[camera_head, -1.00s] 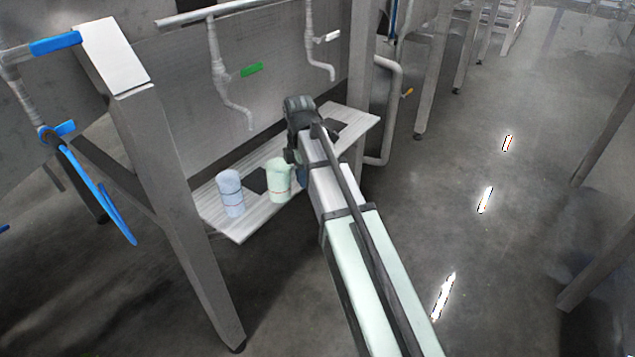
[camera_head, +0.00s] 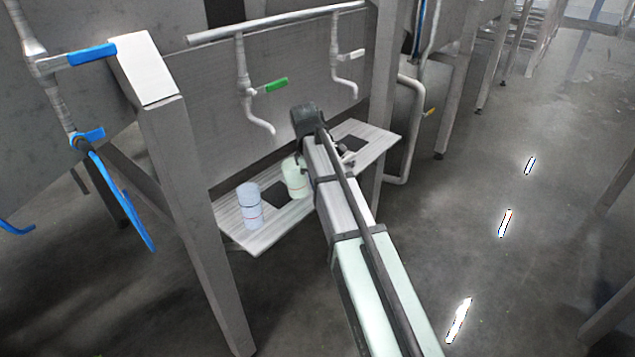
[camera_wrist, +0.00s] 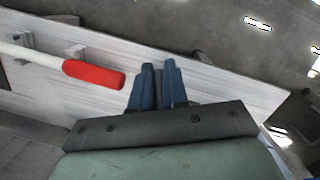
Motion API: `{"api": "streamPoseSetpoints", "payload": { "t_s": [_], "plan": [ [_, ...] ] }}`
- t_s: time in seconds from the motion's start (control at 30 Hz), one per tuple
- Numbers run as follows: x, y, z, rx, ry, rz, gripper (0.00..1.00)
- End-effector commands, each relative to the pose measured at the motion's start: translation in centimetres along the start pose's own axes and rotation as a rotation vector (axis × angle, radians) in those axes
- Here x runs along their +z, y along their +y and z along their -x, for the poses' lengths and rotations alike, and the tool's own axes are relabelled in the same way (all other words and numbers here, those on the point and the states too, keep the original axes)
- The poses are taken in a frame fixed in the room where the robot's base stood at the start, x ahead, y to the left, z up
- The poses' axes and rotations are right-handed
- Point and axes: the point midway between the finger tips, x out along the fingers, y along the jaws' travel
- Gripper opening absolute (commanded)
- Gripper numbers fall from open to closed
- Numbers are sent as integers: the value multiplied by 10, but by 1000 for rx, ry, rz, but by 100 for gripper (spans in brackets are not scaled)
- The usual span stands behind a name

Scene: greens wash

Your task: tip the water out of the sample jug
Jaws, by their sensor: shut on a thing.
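A pale green jug (camera_head: 295,180) with a thin band is at the left side of my gripper (camera_wrist: 160,68). In the head view it stands roughly upright against the dark gripper end, apparently a little above the shelf. The blue fingers are close together in the wrist view; the hold itself is hidden, but the jug has moved with the gripper. A pale blue jug (camera_head: 249,206) with bands stands upright on the shelf, left of the green one. I cannot see water in either jug.
The slatted shelf (camera_head: 237,236) carries dark squares (camera_head: 278,194). Pipes with a green lever (camera_head: 276,85) and a white lever (camera_head: 357,53) hang above. The wrist view shows a red-handled lever (camera_wrist: 94,74). A grey leg (camera_head: 190,200) stands at left.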

Motion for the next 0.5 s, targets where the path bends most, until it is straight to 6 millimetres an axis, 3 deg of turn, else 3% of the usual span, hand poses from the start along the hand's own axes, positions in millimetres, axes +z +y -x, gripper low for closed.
{"api": "streamPoseSetpoints", "payload": {
  "t_s": [0.5],
  "plan": [
    [-7, -6, 20, 248, -370, -21, 0]
  ]
}}
